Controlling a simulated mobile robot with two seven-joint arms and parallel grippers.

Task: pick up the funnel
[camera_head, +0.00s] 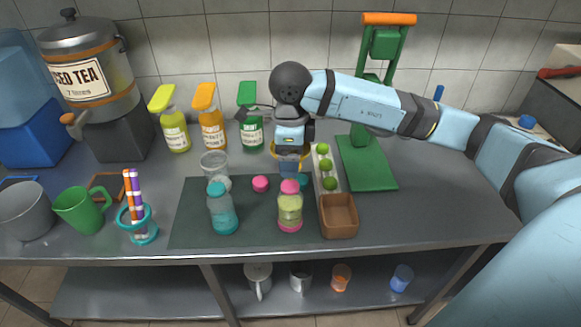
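The only arm in view comes in from the right, and its wrist is above the middle of the table. Dark grey finger-like parts of my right gripper (256,113) show to the left of the wrist, in front of the green-capped bottle (250,132). Their opening is too small to make out. My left gripper is out of view.
A dark mat (190,225) holds a teal bottle (223,212), a pink-capped bottle (290,212) and a clear cup (214,164). A tray of limes (325,165), a brown box (338,216) and a green press (368,170) stand right. An iced tea dispenser (88,75) stands left.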

